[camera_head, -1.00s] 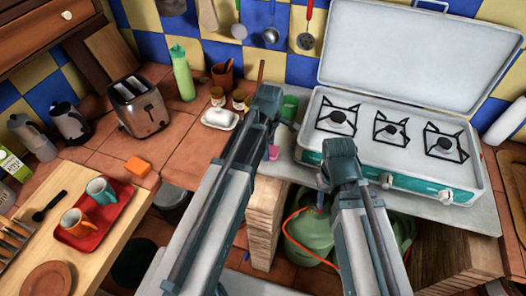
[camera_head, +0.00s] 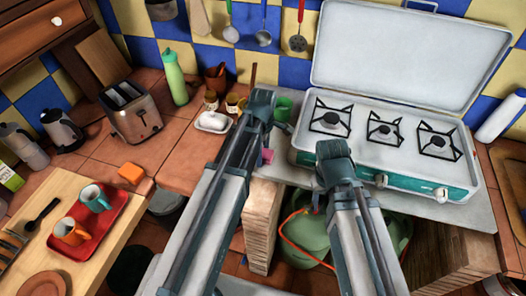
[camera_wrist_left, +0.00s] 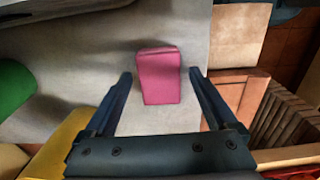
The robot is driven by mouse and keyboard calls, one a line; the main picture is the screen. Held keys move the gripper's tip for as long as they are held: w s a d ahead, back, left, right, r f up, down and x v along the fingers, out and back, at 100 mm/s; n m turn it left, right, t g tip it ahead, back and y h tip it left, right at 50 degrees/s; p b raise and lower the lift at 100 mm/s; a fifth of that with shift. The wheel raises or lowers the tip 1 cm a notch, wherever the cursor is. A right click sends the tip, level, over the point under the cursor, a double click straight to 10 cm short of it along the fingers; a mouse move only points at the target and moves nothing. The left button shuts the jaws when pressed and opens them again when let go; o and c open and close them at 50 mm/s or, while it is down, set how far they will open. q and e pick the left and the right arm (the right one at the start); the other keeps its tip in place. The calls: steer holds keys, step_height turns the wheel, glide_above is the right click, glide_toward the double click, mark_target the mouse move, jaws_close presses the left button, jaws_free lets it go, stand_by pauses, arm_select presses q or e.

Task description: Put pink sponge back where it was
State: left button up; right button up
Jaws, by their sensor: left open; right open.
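The pink sponge (camera_wrist_left: 158,76) lies on the pale grey countertop in the left wrist view. In the head view only a small part of the sponge (camera_head: 267,156) shows beside my left arm. My left gripper (camera_wrist_left: 160,88) is open. Its two fingers show on either side of the sponge, with a gap at each side, and it holds nothing. In the head view my left gripper (camera_head: 261,108) is over the counter, left of the stove. My right gripper (camera_head: 333,160) is open in front of the stove; its fingertips are not clear.
The camping stove (camera_head: 385,125) with its lid up stands to the right. A green cup (camera_head: 283,108), small jars (camera_head: 232,103) and a white butter dish (camera_head: 213,122) are near my left gripper. An orange sponge (camera_head: 131,173) lies further left, near a red tray (camera_head: 105,228) with cups.

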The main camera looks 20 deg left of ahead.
arm_select(q)
step_height(320, 180, up, 12)
steer(key=p, duration=1.2)
steer(key=s+d+m, duration=0.5)
steer(key=s+m, duration=0.2)
steer(key=m, duration=0.3)
steer(key=s+d+m+y, duration=0.1)
steer(key=s+d+m, duration=0.4)
steer(key=m, duration=0.6)
steer(key=shift+s+d+r, duration=0.15)
steer(key=shift+s+d, duration=0.05)
steer(key=shift+s, duration=0.95)
step_height(320, 180, down, 4)
steer(key=b, duration=0.3)
steer(key=shift+r+b, duration=0.25)
steer(key=shift+b, duration=0.05)
